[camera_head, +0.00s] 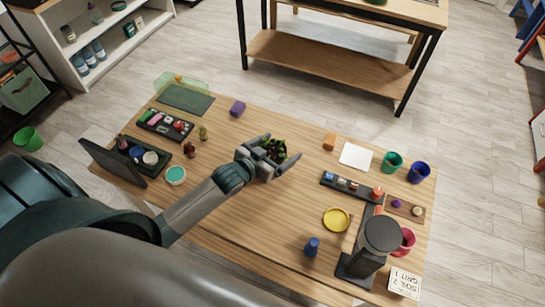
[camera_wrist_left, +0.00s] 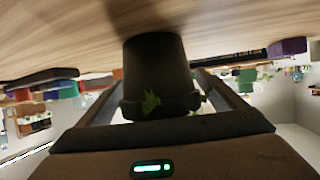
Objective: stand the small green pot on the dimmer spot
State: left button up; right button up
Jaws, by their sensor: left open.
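A small dark pot (camera_wrist_left: 155,65) with a leafy green plant stands between the fingers of my left gripper (camera_head: 278,156). Its color looks nearly black in the left wrist view. In the head view mostly its plant (camera_head: 275,150) shows. In the upside-down left wrist view its base appears to rest on the wooden table (camera_head: 255,210). The left fingers are open, one on each side of the pot. A dark green mat (camera_head: 186,98) lies at the table's far left and a white square (camera_head: 356,156) at the right; I cannot tell which spot is dimmer. My right gripper is not in view.
Green (camera_head: 392,162) and blue (camera_head: 419,171) cups stand at the right edge. A black tray (camera_head: 345,186), yellow dish (camera_head: 336,220) and dark cylinder device (camera_head: 380,236) stand at the right. A purple block (camera_head: 237,108) lies behind the gripper. Bare table lies around it.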

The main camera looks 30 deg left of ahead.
pick_arm(q)
jog(key=c, duration=1.3)
jog(key=shift+r, duration=0.1)
jog(key=shift+r, duration=0.1)
jog(key=shift+r+b, duration=0.3)
jog(key=shift+r, duration=0.35)
notch_tip(320, 180, up, 2)
jog(key=shift+r+b, duration=0.25)
jog(key=shift+b, duration=0.15)
jog(key=d+r, duration=0.2)
jog(key=d, duration=0.2)
jog(key=d+r+b, duration=0.1)
jog(key=d+r, duration=0.1)
jog(key=d, duration=0.1)
jog(key=d+r+b, duration=0.1)
jog(key=d+r, duration=0.2)
jog(key=d, duration=0.1)
jog(key=shift+w+d, duration=0.3)
jog(key=shift+w, duration=0.1)
